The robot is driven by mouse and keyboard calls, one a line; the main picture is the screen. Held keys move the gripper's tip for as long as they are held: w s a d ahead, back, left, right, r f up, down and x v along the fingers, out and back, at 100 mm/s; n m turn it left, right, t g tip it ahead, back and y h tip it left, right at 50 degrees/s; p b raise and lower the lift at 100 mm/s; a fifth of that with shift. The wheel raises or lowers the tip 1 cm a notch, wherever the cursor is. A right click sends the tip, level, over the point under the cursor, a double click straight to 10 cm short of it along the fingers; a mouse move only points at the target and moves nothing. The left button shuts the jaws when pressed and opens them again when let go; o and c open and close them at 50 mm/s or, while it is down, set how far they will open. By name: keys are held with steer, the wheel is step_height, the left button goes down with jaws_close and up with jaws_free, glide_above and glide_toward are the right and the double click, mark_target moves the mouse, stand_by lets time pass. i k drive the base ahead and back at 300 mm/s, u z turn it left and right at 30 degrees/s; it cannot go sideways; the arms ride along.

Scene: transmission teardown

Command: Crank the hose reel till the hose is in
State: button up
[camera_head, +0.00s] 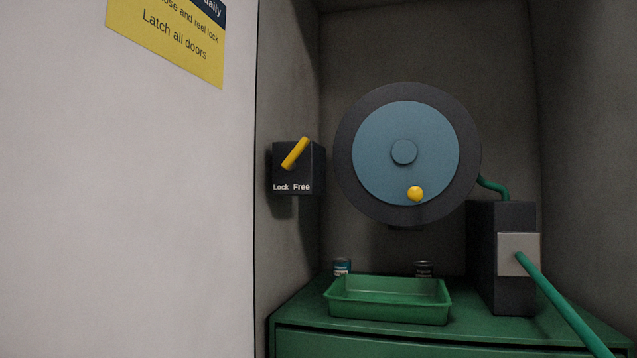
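The hose reel (372,180) is a dark round drum on the back wall of the bay, with a blue disc (380,140) and a round hub on its face. A yellow crank knob (415,193) sits low on the disc, just right of the hub. The green hose (560,303) leaves a grey plate (518,255) on a dark box and runs out at the lower right. A short hose length (493,186) joins the reel to the box. A lock box (299,172) labelled "Lock" and "Free" has a yellow lever (295,153) tilted up toward the right. My gripper is not in view.
A green cabinet top (300,318) below the reel holds an empty-looking green tray (388,315) and two small cans (342,266) behind it. A white panel (150,200) with a yellow notice (172,38) fills the left. The space before the reel is clear.

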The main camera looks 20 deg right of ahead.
mark_target(407, 154)
steer(key=u, duration=1)
steer(key=k, duration=1)
steer(key=z, duration=0.8)
steer(key=i, duration=1)
steer(key=z, duration=0.1)
